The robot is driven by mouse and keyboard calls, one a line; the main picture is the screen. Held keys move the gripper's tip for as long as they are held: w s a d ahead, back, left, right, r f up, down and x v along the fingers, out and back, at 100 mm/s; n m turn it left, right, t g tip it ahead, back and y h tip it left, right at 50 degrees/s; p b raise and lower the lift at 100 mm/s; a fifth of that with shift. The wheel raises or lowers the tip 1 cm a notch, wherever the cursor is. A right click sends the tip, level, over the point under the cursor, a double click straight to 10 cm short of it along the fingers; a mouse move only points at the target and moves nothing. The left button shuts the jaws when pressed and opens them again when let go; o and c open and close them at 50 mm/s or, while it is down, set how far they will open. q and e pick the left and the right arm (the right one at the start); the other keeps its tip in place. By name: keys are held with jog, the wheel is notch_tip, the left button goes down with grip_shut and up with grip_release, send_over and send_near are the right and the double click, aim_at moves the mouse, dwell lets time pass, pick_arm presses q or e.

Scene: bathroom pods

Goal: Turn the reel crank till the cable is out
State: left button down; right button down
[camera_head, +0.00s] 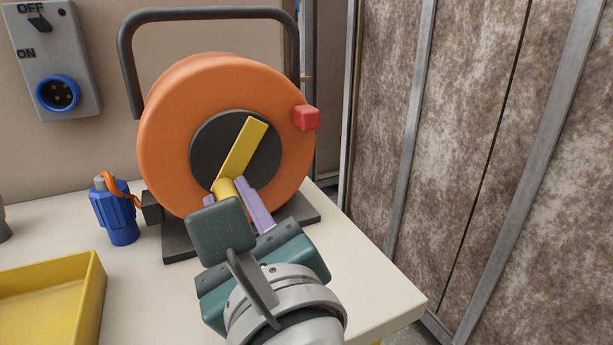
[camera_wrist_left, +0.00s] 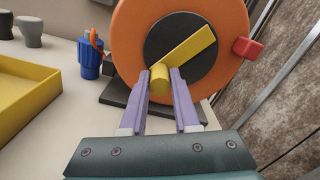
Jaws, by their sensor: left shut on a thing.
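The orange cable reel (camera_head: 165,130) stands upright on a dark base (camera_head: 305,208) under a dark handle frame. Its yellow crank arm (camera_head: 243,150) crosses the black hub, with its handle end low and left. My left gripper (camera_head: 235,190) is shut on the yellow crank handle (camera_wrist_left: 159,80); the lilac fingers (camera_wrist_left: 160,85) lie on both sides of it in the left wrist view. A blue plug (camera_head: 115,212) with a short orange cable (camera_head: 122,188) stands on the table left of the reel. My right gripper is not in view.
A grey switch box (camera_head: 85,60) with OFF/ON marks and a blue socket is on the wall at left. A yellow tray (camera_head: 95,290) lies front left. A red block (camera_head: 306,117) sits at the reel's right side. The pale table (camera_head: 375,295) ends at right, before brown panels.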

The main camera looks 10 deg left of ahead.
pick_arm(q)
jog(key=shift+f, duration=0.1)
dwell(0.3)
jog(key=c, duration=0.7)
grip_release()
jog(key=shift+o, duration=0.2)
